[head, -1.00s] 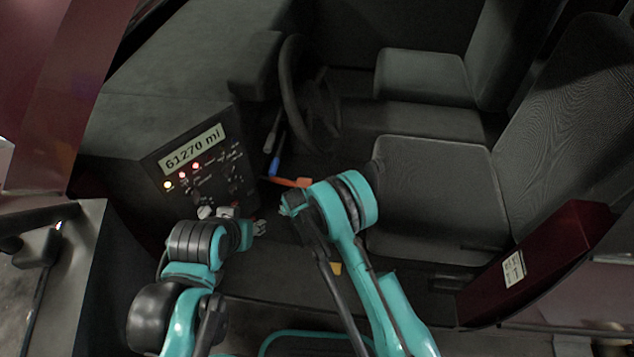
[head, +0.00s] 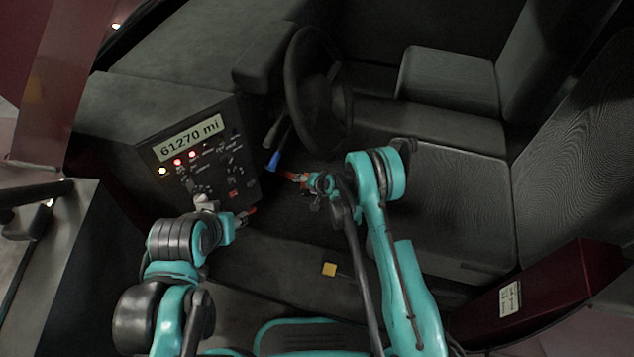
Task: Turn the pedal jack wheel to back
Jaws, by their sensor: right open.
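I cannot make out a pedal jack or its wheel; the footwell (head: 285,205) is dark and partly hidden by my arms. My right gripper (head: 298,178) is open at the footwell, below the steering wheel (head: 318,90). A small orange-red piece shows at its tip; I cannot tell whether it is part of the gripper or a separate thing. My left gripper (head: 243,216) is at the lower right edge of the dashboard panel (head: 205,165), with a small red piece at its tip. Its jaws are too small to read.
A blue-tipped lever (head: 273,160) hangs below the steering wheel, close to my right gripper. The driver's seat (head: 455,195) is right of my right arm. A dark red box (head: 540,290) stands at the lower right.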

